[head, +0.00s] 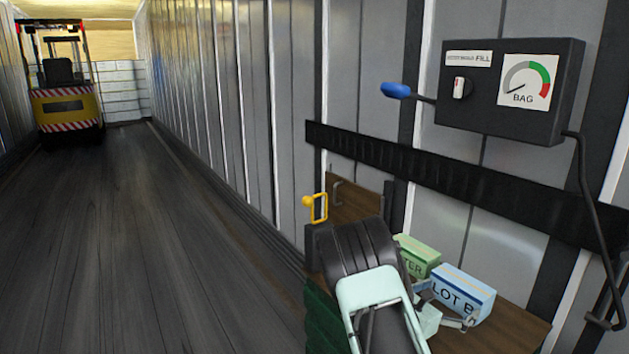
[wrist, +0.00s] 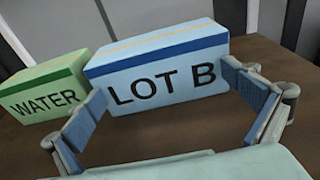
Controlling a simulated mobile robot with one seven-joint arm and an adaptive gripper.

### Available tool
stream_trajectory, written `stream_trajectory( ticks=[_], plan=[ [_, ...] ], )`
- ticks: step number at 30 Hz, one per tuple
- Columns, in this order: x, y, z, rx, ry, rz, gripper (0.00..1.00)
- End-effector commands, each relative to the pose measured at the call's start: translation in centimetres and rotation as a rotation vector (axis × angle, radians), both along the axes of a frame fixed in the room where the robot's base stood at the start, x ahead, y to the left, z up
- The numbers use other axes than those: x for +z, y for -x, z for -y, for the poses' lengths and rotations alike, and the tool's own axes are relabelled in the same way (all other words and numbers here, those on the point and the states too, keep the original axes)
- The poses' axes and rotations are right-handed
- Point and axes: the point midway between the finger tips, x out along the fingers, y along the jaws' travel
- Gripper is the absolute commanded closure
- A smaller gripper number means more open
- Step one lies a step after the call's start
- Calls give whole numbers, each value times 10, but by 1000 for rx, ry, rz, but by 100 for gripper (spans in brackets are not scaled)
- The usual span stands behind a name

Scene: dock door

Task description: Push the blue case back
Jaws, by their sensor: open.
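The blue case (head: 463,292), marked LOT B, stands upright on a brown wooden surface (head: 525,326). In the wrist view the blue case (wrist: 165,75) fills the upper middle, its lettered face toward me. My gripper (wrist: 165,108) is open, with one finger near each end of that face. The right fingertip appears close to the case's right edge; I cannot tell whether either finger touches. In the head view my gripper (head: 450,310) is at the near side of the case, and my arm hides part of the surface.
A green case (wrist: 45,90) marked WATER stands just left of the blue case, also seen in the head view (head: 418,256). A ribbed metal wall rises behind. A black gauge box (head: 510,90) with a blue-tipped lever (head: 396,90) hangs above. A forklift (head: 65,90) stands far left.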

Motion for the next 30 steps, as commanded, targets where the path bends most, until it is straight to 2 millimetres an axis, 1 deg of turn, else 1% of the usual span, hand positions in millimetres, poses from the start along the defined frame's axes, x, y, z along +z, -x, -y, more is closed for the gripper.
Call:
stream_trajectory(
  ticks=[16, 20, 30],
  plan=[
    [0, -15, 23, -1, 0, 1, 0],
    [0, -13, 19, 0, -1, 0, 0],
    [1, 2, -3, 1, -1, 0, 0]
  ],
)
